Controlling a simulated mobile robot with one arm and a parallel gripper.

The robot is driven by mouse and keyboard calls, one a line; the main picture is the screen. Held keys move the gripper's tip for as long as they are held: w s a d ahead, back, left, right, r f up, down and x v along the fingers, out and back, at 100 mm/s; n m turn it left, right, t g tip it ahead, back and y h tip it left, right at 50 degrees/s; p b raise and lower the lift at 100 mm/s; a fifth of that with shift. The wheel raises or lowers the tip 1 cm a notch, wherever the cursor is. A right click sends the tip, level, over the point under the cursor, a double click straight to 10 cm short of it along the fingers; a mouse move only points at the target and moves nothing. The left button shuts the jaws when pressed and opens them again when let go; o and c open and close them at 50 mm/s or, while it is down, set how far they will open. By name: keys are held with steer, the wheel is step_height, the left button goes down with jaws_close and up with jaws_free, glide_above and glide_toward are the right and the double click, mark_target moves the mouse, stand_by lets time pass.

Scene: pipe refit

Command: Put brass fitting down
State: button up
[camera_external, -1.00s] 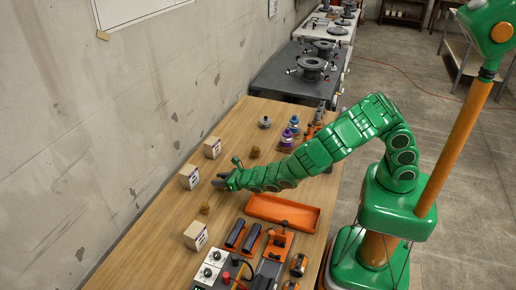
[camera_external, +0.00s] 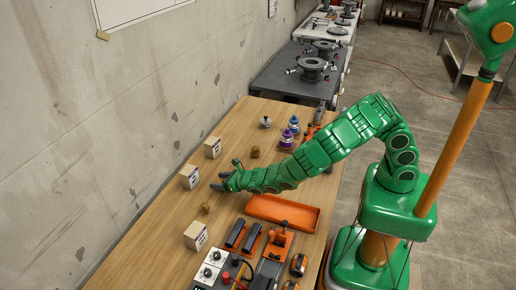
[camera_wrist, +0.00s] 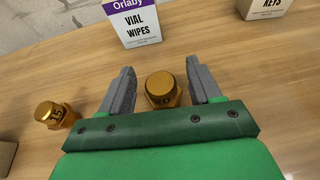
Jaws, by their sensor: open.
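My gripper (camera_wrist: 160,88) is open over the table, with its grey fingers spread on either side of a brass fitting (camera_wrist: 163,91). The fitting appears to stand upright on the wood, with a gap to each finger; its lower part is hidden by my gripper's body. In the external view my gripper (camera_external: 220,180) is low over the table near the middle white box, and this fitting cannot be made out. A second brass fitting (camera_wrist: 56,115), marked 15, is to the left in the wrist view; it also shows in the external view (camera_external: 206,208).
A "Vial Wipes" box (camera_wrist: 134,22) stands just beyond the fitting. Other boxes (camera_external: 212,147) (camera_external: 195,236) line the wall side. Another brass piece (camera_external: 255,152) is behind my arm. An orange tray (camera_external: 283,212) and tools are on the near side. Bare wood (camera_external: 165,225) lies left.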

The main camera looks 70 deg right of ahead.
mark_target(219, 181)
steer(key=shift+v, duration=6.05)
steer(key=shift+r, duration=0.1)
steer(key=shift+o, duration=1.4)
steer(key=shift+r, duration=0.1)
